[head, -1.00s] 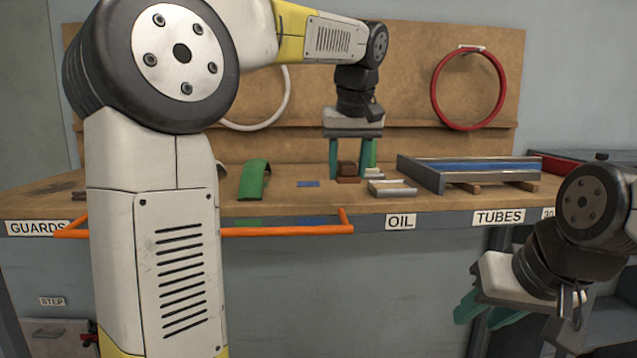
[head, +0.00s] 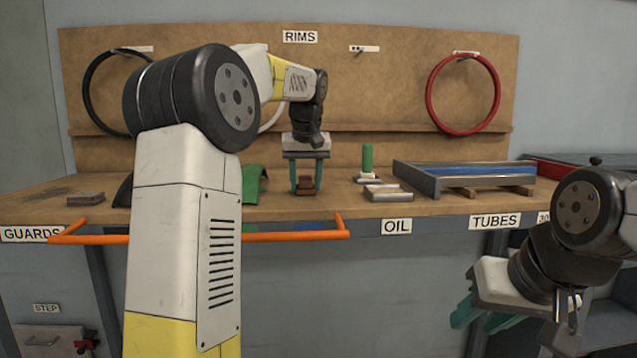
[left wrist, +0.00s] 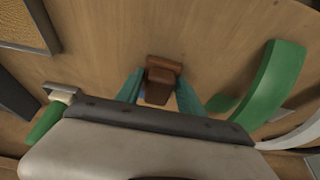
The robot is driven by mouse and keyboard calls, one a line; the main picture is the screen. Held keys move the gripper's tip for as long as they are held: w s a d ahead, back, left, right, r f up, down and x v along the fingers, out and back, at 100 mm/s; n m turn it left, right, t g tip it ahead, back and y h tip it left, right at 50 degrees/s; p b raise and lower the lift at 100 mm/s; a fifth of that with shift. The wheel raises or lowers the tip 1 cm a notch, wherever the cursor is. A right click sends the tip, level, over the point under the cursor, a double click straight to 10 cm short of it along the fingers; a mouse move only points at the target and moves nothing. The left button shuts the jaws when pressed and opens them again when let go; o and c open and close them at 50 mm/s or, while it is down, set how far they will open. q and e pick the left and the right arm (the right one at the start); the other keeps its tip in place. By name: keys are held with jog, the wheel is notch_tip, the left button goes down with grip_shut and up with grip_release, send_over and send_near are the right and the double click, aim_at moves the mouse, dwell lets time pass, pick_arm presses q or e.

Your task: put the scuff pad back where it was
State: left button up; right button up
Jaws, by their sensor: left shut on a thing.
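A small brown block (head: 305,184), which I take to be the scuff pad, is between the green fingers of my left gripper (head: 305,187). The gripper is shut on it, pointing down at the bench top. In the left wrist view the brown block (left wrist: 160,82) shows between the fingertips. A sliver of blue (left wrist: 142,97) shows beside it on the wood; the rest of that patch is hidden. I cannot tell whether the block touches the bench. My right gripper (head: 481,316) is open and empty, low in front of the bench at right.
A green-handled tool (head: 367,158) and a small grey tray (head: 388,193) stand right of my left gripper. A long grey tray (head: 465,172) lies farther right. A green guard (head: 254,184) is at left, partly behind my arm. An orange rail (head: 300,236) runs along the bench front.

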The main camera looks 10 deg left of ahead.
pick_arm(q)
jog(key=shift+f, duration=0.15)
jog(key=o, duration=1.3)
jog(key=v, duration=1.2)
jog(key=shift+s+d, duration=0.1)
